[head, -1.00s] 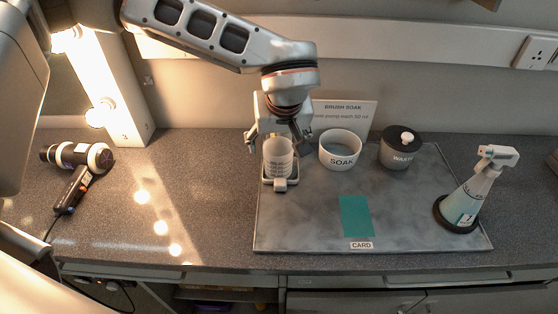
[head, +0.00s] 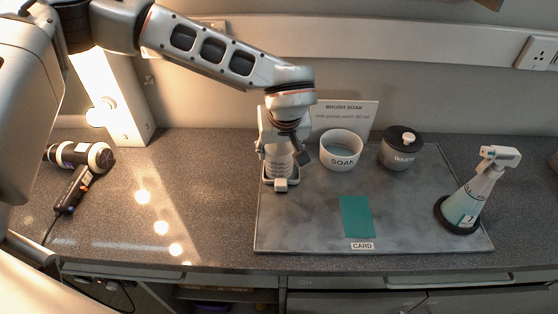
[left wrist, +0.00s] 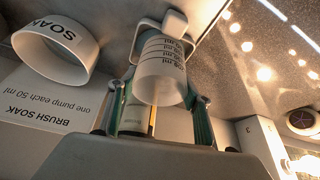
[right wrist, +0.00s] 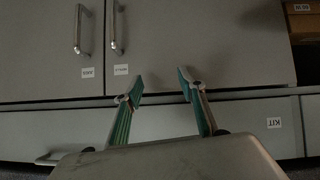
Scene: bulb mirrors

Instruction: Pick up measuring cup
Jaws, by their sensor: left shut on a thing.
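My left gripper (head: 279,150) has come down over the cup from behind. Its two fingers (left wrist: 161,103) close on opposite sides of the cup, which partly hides behind the gripper in the head view. My right gripper (right wrist: 161,88) is open and empty, in front of closed drawers and cupboard doors.
The SOAK bowl (head: 340,150) stands close to the right of the cup, before a BRUSH SOAK sign (head: 345,113). A lidded waste pot (head: 401,150), a pump bottle (head: 471,195) and a teal card (head: 356,216) are further right. A hairdryer (head: 75,175) lies far left.

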